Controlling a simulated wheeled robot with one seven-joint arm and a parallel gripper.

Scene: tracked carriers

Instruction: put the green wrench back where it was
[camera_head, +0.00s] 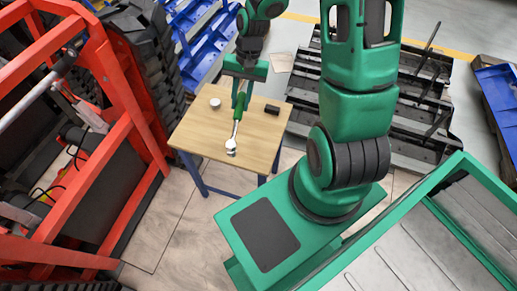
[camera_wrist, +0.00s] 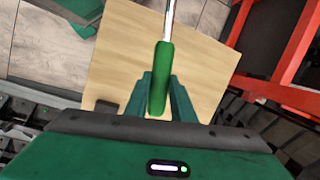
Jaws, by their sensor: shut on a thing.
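The green wrench (camera_head: 236,130) has a green handle and a silver shaft and head. In the head view it shows above the wooden table (camera_head: 195,131), its head pointing to the table's near edge. My gripper (camera_head: 240,97) is shut on the handle's far end. In the wrist view the green handle (camera_wrist: 161,75) lies between my gripper's fingers (camera_wrist: 160,98), and the silver shaft runs out of the top of the picture. Whether the wrench touches the table I cannot tell.
A small round white-grey thing (camera_head: 215,103) lies on the table left of my gripper. A dark block (camera_head: 272,110) lies at the right edge. A red frame machine (camera_head: 125,105) stands close on the left. Blue racks (camera_head: 200,45) stand behind. The table's front left is clear.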

